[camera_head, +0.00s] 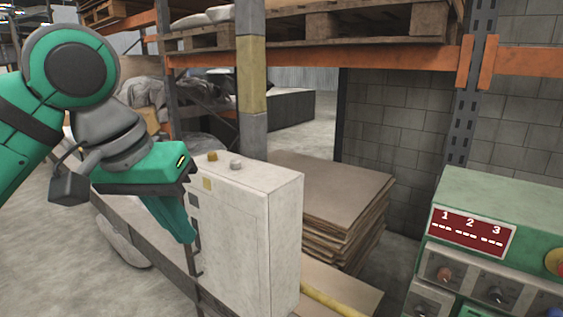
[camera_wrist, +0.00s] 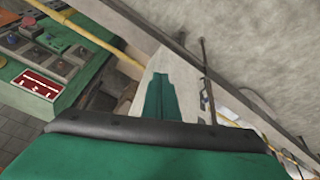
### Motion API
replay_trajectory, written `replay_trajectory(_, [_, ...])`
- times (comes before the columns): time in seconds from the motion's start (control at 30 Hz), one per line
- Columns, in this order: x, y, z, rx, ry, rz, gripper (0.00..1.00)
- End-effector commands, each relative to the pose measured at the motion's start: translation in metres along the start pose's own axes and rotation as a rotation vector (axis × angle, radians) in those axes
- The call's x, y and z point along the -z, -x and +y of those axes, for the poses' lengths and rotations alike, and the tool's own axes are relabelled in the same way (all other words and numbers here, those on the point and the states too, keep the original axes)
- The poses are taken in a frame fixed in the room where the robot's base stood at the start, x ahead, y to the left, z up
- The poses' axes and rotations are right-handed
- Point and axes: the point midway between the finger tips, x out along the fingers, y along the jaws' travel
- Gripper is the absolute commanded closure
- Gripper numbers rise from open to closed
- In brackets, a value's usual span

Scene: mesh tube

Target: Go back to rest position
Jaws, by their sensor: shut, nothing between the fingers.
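My gripper (camera_head: 197,273) is green with a dark palm and points downward in the head view, at the left face of a white cabinet. In the wrist view its green fingers (camera_wrist: 158,80) are together, with nothing seen between them. The white cabinet (camera_head: 270,235) has small yellow and grey knobs on top. My gripper overlaps its left edge in the picture; I cannot tell whether they touch.
A green control panel (camera_head: 490,205) with a red display marked 1, 2, 3 stands at the right. Stacked brown sheets (camera_head: 335,195) lie behind the cabinet. A striped post (camera_head: 251,90) and orange rack beams (camera_head: 390,53) rise behind. Grey floor (camera_head: 40,260) is open at the left.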

Motion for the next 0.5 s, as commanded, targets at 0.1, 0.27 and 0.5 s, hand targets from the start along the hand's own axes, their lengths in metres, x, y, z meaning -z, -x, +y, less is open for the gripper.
replay_trajectory(0.1, [0.010, -0.015, 0.003, -0.054, -0.011, 0.048, 1.00])
replay_trajectory(0.27, [0.028, -0.040, 0.011, -0.147, -0.024, 0.138, 1.00])
replay_trajectory(0.5, [0.067, -0.089, 0.035, -0.343, -0.032, 0.332, 1.00])
